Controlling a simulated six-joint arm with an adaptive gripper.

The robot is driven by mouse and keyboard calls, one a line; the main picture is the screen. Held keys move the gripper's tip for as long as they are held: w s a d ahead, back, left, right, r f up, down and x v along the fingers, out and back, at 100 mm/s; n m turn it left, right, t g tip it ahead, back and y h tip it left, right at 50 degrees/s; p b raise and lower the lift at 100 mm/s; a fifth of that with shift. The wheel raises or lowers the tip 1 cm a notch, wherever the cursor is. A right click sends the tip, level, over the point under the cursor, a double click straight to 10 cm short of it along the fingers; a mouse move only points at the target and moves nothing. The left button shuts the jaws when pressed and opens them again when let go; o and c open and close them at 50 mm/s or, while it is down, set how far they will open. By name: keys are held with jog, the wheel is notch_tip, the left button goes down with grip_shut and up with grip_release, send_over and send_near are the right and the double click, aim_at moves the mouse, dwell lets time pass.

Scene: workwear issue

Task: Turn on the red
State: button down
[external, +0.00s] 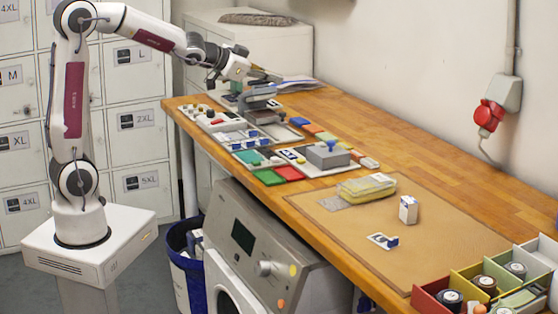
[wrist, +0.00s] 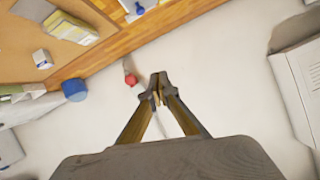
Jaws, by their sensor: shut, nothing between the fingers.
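A panel with small knobs and switches (external: 212,118) lies at the far left end of the wooden bench. Small red parts show on it, but they are too small to tell whether any is a switch or lit. A flat red pad (external: 288,173) lies beside a green pad on the near edge. A red plug (external: 489,115) sits in a wall socket on the right; a red thing (wrist: 131,80) on the wall in the wrist view looks like it. My gripper (external: 272,76) is above the bench's far end, apart from the panel. Its fingertips (wrist: 158,88) are shut and empty.
A grey stamp-like device (external: 327,154) and coloured pads stand mid-bench. A brown mat (external: 440,235) holds a yellow packet (external: 367,188) and a small white box (external: 408,209). Coloured bins (external: 432,300) stand at the near right. The bench's wall side is clear.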

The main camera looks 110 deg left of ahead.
jog(key=s+a+f+n+t+y, duration=0.1)
jog(key=s+a+f, duration=0.2)
jog(key=s+a, duration=0.65)
jog(key=s+a+f+y, duration=0.1)
jog(key=s+a+f, duration=0.4)
jog(key=a, duration=0.8)
jog(key=s+a+f, duration=0.1)
jog(key=s+f, duration=0.3)
jog(key=s, duration=0.5)
jog(key=s+a+f+n+t, duration=0.1)
jog(key=s+f, duration=0.3)
jog(key=s, duration=0.5)
jog(key=s+a+f+t, duration=0.1)
jog(key=s+f, duration=0.3)
jog(key=s, duration=0.4)
jog(key=shift+s+a, duration=0.2)
jog(key=shift+s, duration=0.2)
jog(key=shift+w+a, duration=0.1)
send_over(213, 122)
jog(key=shift+s+d+f, duration=0.25)
jog(key=shift+s+f, duration=0.05)
jog(key=shift+f, duration=0.2)
jog(key=f, duration=0.2)
jog(key=shift+w+a+f, duration=0.2)
jog(key=shift+a+f, duration=0.05)
jog(key=shift+f, duration=0.75)
